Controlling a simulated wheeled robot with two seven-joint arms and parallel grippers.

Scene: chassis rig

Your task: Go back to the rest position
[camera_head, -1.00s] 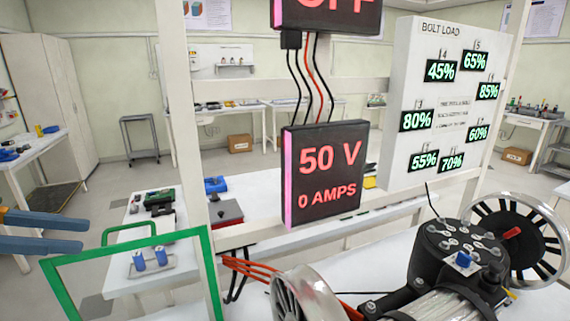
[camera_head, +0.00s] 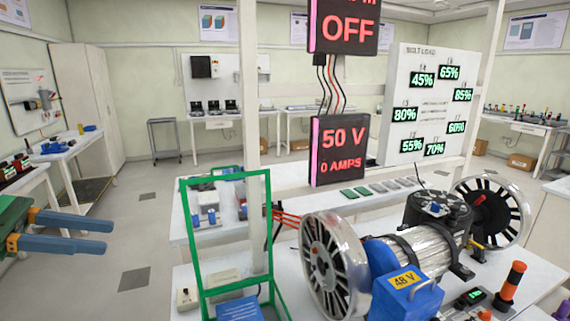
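My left gripper (camera_head: 106,235) comes in at the left edge on a green and orange mount. Its two blue fingers are a little apart with nothing between them, and it hangs over bare floor. My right gripper is out of view. The chassis rig (camera_head: 420,250) stands on a white table at the right, with spoked wheels, a silver motor body and a black cap. A blue 48 V block (camera_head: 405,293) sits at its front. Displays above read OFF and 50 V, 0 AMPS (camera_head: 340,150).
A green frame (camera_head: 185,240) stands upright on the table's left side, right of my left gripper. A bolt load board (camera_head: 430,105) hangs behind the rig. A black and orange handled tool (camera_head: 511,285) stands at the right. Floor at the left is clear.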

